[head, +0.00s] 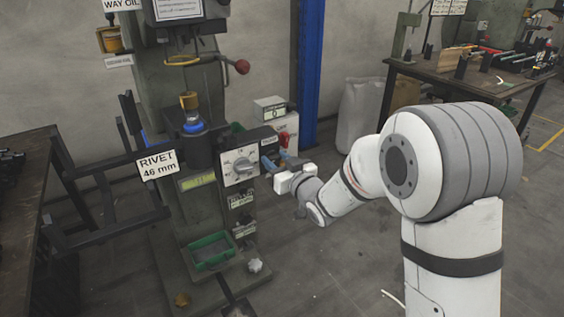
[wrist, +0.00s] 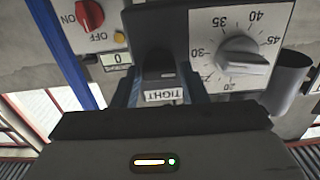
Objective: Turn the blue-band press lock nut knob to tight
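The press (head: 200,150) with a blue band (head: 194,126) stands left of centre in the head view. My gripper (head: 268,162) is at the right side of its dial panel (head: 240,162). In the wrist view a black lock nut knob (wrist: 158,65) shows between the blue fingers of my gripper (wrist: 161,90). The fingers are apart, one on each side of the knob; I cannot make out contact. An upside-down TIGHT label (wrist: 164,95) is just below the knob. In the head view my gripper hides the knob.
A dial (wrist: 242,58) with a grey pointer is close to the right finger. A red switch (wrist: 90,15) and a counter (wrist: 117,58) are at the left. A RIVET 46 mm sign (head: 157,165) and a green tray (head: 210,250) are on the press.

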